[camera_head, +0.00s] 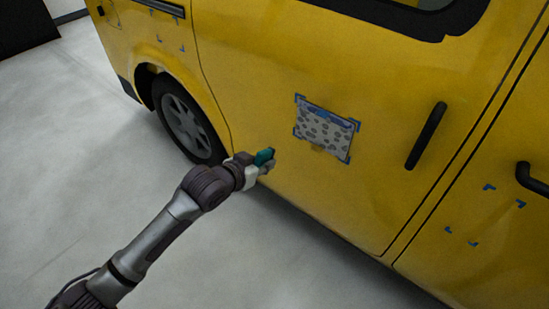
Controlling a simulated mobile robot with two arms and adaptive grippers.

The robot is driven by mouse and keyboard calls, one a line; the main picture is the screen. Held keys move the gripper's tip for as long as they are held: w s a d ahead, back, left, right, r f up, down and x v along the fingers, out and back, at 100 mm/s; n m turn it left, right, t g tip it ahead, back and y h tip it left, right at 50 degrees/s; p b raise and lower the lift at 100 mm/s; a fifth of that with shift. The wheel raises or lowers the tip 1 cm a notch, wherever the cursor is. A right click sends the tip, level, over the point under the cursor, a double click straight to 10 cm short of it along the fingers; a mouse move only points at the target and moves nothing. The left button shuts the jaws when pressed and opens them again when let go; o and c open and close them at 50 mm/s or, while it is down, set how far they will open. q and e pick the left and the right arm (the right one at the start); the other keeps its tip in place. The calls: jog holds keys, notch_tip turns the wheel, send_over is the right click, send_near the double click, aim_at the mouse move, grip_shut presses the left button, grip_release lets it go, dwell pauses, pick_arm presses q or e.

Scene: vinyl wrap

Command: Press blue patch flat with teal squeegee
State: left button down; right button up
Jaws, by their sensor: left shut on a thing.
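The patch (325,131) is on the yellow van's side panel. It has a blue band along its top and a pale, dark-spotted area below, with blue corner marks around it. A small yellowish bit shows at its lower edge. My left gripper (263,165) is shut on the teal squeegee (264,156), below and to the left of the patch and apart from it. The fingers are small in view. My right gripper is not in view.
The yellow van (250,70) fills the right side. A black door handle (426,136) stands out right of the patch. More blue corner marks (489,188) lie farther right, and others at the upper left. A wheel (184,122) is at the left. The grey floor is clear.

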aim_at(297, 117)
pick_arm(q)
jog(key=w+d+t+h+b, duration=0.1)
jog(key=w+b, duration=0.2)
jog(key=w, duration=0.1)
jog(key=w+d+t+h+b, duration=0.1)
jog(key=w+d+b, duration=0.1)
jog(key=w+b, duration=0.2)
jog(key=w+d+r+t+h+b, duration=0.1)
jog(key=w+d+t+h+b, duration=0.1)
jog(key=w+b, duration=0.2)
jog(key=shift+w+d+m, duration=0.1)
jog(key=shift+w+m, duration=0.25)
jog(key=shift+m, duration=0.05)
jog(key=shift+w+d+r+b, duration=0.1)
jog(key=shift+w+d+b, duration=0.3)
jog(key=shift+w+b, duration=0.2)
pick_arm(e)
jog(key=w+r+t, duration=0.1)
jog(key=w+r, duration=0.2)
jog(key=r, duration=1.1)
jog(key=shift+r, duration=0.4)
pick_arm(q)
jog(key=shift+w+d+b, duration=0.5)
jog(key=shift+w+b, duration=0.05)
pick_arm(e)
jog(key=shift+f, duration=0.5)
